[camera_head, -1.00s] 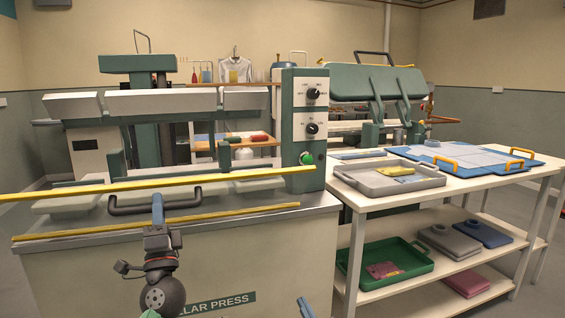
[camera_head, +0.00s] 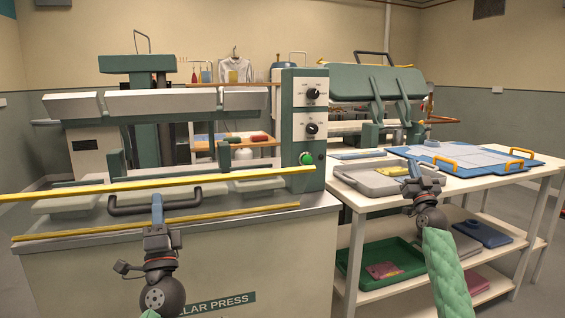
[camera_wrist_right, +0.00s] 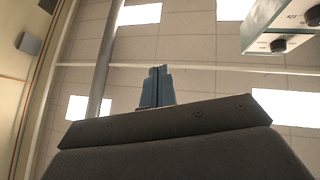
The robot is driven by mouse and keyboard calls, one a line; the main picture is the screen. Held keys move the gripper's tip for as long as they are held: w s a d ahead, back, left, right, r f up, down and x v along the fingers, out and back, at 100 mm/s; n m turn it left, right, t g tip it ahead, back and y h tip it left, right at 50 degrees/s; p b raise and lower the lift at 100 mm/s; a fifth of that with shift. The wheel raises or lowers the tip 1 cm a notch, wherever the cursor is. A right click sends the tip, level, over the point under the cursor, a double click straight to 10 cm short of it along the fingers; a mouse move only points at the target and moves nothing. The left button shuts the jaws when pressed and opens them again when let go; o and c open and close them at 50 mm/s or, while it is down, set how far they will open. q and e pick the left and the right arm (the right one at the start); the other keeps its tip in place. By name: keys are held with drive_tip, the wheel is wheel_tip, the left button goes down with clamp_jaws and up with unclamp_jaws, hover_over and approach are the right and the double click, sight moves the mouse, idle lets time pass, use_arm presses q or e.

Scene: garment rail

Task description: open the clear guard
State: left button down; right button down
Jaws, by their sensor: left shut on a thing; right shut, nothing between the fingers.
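The clear guard (camera_head: 240,193) shows as a see-through panel between two yellow edge strips at the front of the collar press (camera_head: 80,262). Its dark handle (camera_head: 124,210) sits at the front, between the strips. My left gripper (camera_head: 157,204) is shut on the handle from below. My right gripper (camera_head: 414,172) is raised in front of the side table, apart from the press. It is shut and empty; its closed fingers also show in the right wrist view (camera_wrist_right: 157,86), pointing up toward the ceiling.
A control box (camera_head: 311,92) with two black knobs and a green button stands at the press's right end. The white side table (camera_head: 500,184) holds a grey tray (camera_head: 365,181) and a blue board with yellow handles. A green tray (camera_head: 350,256) is on its lower shelf.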

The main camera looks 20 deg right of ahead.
drive_tip(key=w+d+r+m+y, duration=0.2)
drive_tip(key=d+r, duration=0.4)
drive_tip(key=r, duration=0.3)
drive_tip(key=w+a+n+g+y, duration=0.25)
drive_tip(key=w+a+y, duration=0.25)
drive_tip(key=a+y, duration=0.25)
drive_tip(key=w+a+n+g+y, duration=0.25)
drive_tip(key=w+a+y, duration=0.25)
drive_tip(key=a+y, duration=0.3)
drive_tip(key=n+g+y, duration=0.6)
drive_tip(key=n+g, duration=0.4)
drive_tip(key=g, duration=1.3)
hover_over(283, 177)
drive_tip(key=w, duration=0.4)
use_arm(q)
drive_tip(key=shift+d, duration=0.1)
use_arm(e)
drive_tip(key=shift+s+d+f, duration=0.15)
drive_tip(key=shift+s+f, duration=0.85)
drive_tip(key=shift+f, duration=0.05)
drive_tip(key=shift+s+f, duration=0.4)
drive_tip(key=shift+s, duration=0.15)
